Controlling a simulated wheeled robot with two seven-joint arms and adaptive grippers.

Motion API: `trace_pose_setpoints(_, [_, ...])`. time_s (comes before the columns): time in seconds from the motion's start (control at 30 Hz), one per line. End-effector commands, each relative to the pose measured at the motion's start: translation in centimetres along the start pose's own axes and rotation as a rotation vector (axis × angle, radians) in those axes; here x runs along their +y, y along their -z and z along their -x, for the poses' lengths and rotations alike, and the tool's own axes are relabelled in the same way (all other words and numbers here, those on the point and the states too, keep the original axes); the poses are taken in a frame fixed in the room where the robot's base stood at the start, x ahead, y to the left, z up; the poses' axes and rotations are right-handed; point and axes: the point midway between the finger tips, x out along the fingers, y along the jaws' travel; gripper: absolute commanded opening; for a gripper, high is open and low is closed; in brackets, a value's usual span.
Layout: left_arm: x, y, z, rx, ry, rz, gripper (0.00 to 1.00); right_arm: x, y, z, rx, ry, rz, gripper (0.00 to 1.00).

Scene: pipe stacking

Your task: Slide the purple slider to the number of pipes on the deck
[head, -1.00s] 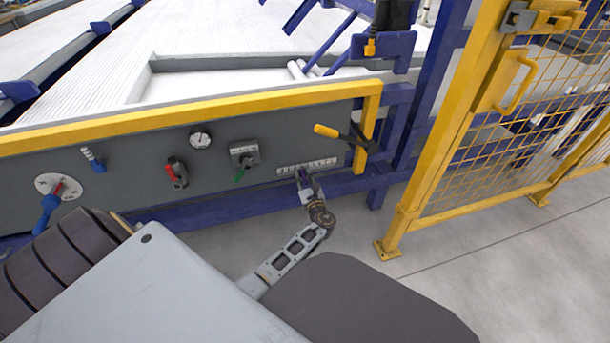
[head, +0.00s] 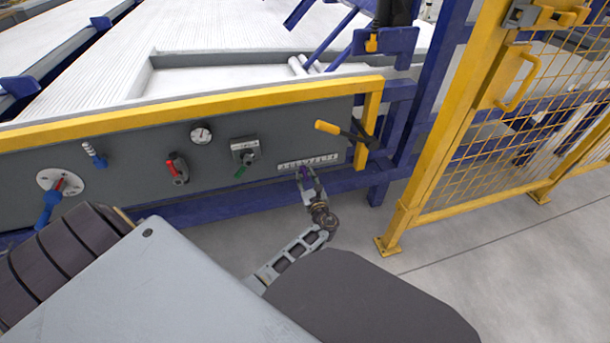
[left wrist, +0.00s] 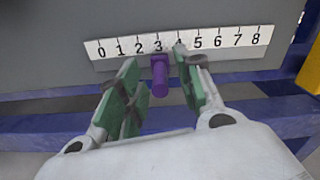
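The purple slider (left wrist: 159,76) stands just below the white number scale (left wrist: 180,45), under the 3. The scale runs from 0 to 8. My left gripper (left wrist: 158,74) is open, with one green-padded finger on each side of the slider; gaps show on both sides, the larger on the left finger's side. In the head view my left gripper (head: 308,184) is at the scale (head: 308,161), near the panel's right end. White pipe ends (head: 297,66) show at the right of the deck (head: 200,82); their full number is hard to tell. My right gripper is not in view.
A yellow-handled lever (head: 327,127) juts out above the scale. A yellow fence (head: 440,150) stands at right.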

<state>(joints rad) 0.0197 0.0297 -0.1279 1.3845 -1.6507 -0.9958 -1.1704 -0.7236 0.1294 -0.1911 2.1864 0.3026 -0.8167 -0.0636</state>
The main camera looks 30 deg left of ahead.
Motion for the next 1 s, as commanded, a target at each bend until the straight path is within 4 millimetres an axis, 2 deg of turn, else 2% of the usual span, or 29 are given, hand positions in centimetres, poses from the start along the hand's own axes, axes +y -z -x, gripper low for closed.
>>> trace_pose_setpoints(0.2, [0.0, 0.0, 2.9, 0.001, 0.0, 0.001, 0.35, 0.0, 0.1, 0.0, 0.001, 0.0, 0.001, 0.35])
trace_pose_setpoints(0.4, [0.0, 0.0, 4.7, 0.001, 0.0, 0.002, 0.35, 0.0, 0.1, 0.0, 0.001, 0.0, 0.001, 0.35])
trace_pose_setpoints(1.0, [0.0, 0.0, 5.2, 0.0, -0.001, 0.002, 0.35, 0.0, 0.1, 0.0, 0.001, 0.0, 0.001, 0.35])
